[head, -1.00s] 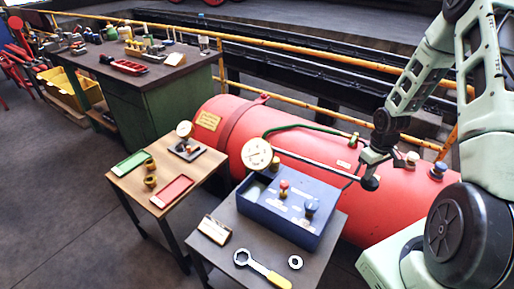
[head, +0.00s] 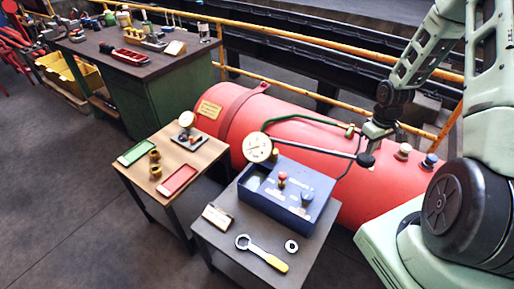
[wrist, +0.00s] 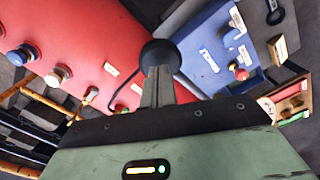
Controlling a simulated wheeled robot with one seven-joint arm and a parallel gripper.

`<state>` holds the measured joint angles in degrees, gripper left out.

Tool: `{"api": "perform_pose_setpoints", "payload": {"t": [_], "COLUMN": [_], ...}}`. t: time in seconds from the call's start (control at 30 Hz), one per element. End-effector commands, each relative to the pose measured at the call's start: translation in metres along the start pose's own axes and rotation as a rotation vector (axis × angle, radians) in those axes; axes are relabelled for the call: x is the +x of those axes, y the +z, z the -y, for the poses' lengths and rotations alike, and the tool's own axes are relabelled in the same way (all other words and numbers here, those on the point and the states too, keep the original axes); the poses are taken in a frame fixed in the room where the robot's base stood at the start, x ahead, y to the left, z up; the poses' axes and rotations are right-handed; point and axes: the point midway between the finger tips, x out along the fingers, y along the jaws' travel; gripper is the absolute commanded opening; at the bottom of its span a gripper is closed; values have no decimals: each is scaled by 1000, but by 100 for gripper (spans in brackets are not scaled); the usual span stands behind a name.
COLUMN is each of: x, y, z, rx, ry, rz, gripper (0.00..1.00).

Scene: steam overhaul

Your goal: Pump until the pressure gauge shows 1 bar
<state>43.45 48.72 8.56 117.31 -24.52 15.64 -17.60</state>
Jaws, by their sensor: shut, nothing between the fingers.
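The pressure gauge (head: 258,147) is a round white dial standing at the back left of the blue pump box (head: 318,222); its reading is too small to tell. A dark pump lever (head: 318,149) runs right from beside the gauge and ends in a black ball knob (head: 365,160). My gripper (head: 372,146) is shut just above the knob, its fingers pointing down at it.
The box carries a red knob (head: 283,178) and a blue knob (head: 307,198). A yellow-handled wrench (head: 263,253) and a ring (head: 291,246) lie in front. Behind is a large red tank (head: 300,133) with capped fittings. A wooden table (head: 205,158) with trays stands left.

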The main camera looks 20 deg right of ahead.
Motion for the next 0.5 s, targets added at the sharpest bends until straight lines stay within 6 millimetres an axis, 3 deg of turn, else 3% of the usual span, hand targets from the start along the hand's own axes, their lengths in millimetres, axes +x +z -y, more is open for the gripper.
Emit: {"api": "perform_pose_setpoints", "payload": {"t": [0.5], "x": [23], "y": [0], "z": [0], "rx": [0], "ry": [0], "rz": [0], "gripper": [0]}}
